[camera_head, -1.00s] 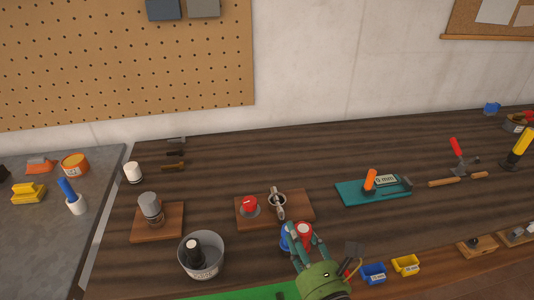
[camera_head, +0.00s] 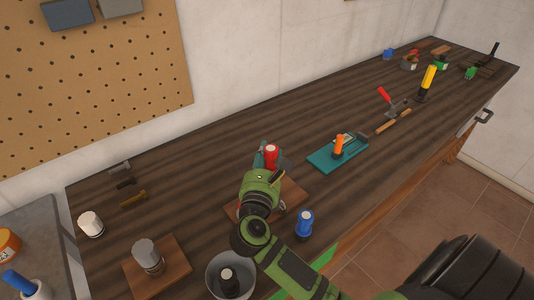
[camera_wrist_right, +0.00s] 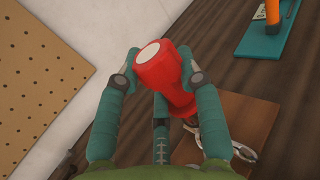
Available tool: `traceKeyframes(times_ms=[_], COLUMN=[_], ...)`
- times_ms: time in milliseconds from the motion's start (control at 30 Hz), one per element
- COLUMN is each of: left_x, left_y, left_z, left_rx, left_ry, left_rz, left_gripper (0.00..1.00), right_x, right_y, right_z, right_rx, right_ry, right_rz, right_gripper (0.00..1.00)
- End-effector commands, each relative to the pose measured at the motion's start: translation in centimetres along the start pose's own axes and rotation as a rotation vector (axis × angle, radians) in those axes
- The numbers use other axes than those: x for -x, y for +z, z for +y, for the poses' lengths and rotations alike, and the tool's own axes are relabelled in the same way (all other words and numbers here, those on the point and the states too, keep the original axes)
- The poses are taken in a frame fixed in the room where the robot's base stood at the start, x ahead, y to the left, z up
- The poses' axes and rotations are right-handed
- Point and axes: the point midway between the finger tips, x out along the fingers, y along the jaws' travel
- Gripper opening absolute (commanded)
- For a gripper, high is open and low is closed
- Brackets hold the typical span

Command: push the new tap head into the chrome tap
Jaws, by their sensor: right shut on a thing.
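The new tap head is red with a pale round top and shows between my fingers in the right wrist view (camera_wrist_right: 174,72); its top also shows in the head view (camera_head: 271,151). My right gripper (camera_wrist_right: 160,68) is shut on it, with fingers on both sides, and is above the wooden board (camera_head: 295,194) in the head view (camera_head: 267,158). Chrome metal of the tap (camera_wrist_right: 243,151) shows at the board, below and right of the head in the wrist view. My fingers hide much of the tap, and I cannot tell whether the head touches it. My left gripper is not in view.
A blue holder (camera_head: 305,223) stands right of my forearm. A grey bucket (camera_head: 213,270) and a board with a grey canister (camera_head: 147,257) are at the front left. A teal tray (camera_head: 325,158) lies right of the tap.

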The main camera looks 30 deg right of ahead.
Motion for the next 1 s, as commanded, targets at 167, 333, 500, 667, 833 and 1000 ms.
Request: traceKeyframes(times_ms=[167,333,500,667,833,1000], left_x=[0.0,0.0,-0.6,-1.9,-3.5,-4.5], left_y=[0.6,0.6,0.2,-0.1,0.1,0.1], left_z=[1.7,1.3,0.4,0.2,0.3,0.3], left_rx=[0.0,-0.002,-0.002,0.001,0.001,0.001], left_ry=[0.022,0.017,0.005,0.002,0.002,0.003], left_rz=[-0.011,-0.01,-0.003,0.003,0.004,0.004], left_gripper=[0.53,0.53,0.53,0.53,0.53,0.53], right_x=[-0.1,0.0,0.0,0.1,0.1,0.1], right_y=[0.1,0.0,-0.4,-1.8,-3.6,-4.7], right_z=[0.0,0.0,0.0,0.0,0.0,0.0], right_rx=[-0.002,-0.003,-0.003,-0.003,-0.003,-0.003], right_ry=[-0.007,-0.006,-0.009,-0.009,-0.008,-0.009], right_rz=[-0.001,0.0,-0.001,0.0,0.0,-0.001], right_gripper=[0.0,0.0,0.0,0.0,0.0,0.0])
